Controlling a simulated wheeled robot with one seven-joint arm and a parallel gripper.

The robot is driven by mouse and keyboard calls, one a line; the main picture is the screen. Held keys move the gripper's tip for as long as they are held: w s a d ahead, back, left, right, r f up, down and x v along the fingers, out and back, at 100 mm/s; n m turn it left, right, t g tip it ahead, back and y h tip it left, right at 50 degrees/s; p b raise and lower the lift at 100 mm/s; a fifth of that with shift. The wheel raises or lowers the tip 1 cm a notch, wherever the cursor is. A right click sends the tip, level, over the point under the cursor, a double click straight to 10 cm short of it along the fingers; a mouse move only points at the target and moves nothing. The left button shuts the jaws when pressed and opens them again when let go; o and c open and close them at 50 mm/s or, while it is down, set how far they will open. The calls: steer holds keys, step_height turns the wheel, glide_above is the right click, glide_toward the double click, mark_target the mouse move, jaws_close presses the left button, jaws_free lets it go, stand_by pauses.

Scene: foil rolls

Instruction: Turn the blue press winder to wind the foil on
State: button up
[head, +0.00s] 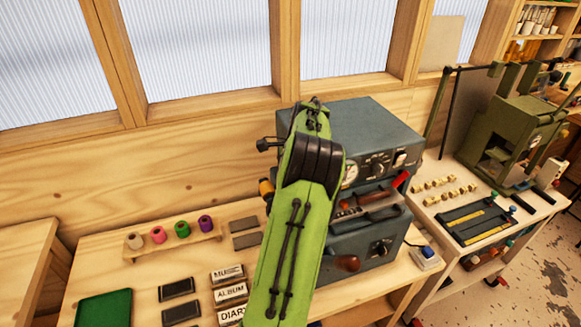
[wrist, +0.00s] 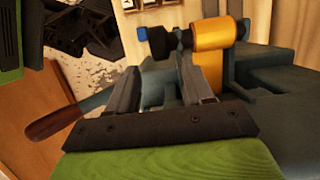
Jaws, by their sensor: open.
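The blue-grey press (head: 372,125) stands on the bench, partly hidden by my green arm in the head view. A gold foil roll (head: 266,187) shows at its left side. In the wrist view the gold roll (wrist: 213,36) sits on a spindle beyond the fingers. A dark knob with a blue end (wrist: 143,33), which looks like the winder, sticks out left of the roll. My gripper (wrist: 162,78) is open, its fingers apart, with the knob just past the fingertips and nothing clearly held. My gripper is hidden in the head view.
Several coloured foil rolls (head: 182,229) stand on a wooden rack left of the press. Type blocks (head: 230,292) and a green tray (head: 104,308) lie on the bench. A lever with a brown handle (wrist: 52,122) lies left of the fingers. A green press (head: 515,135) stands at right.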

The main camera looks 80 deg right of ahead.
steer(key=p+v, duration=0.1)
steer(key=v, duration=0.7)
steer(key=shift+r, duration=0.35)
steer(key=shift+s, duration=0.1)
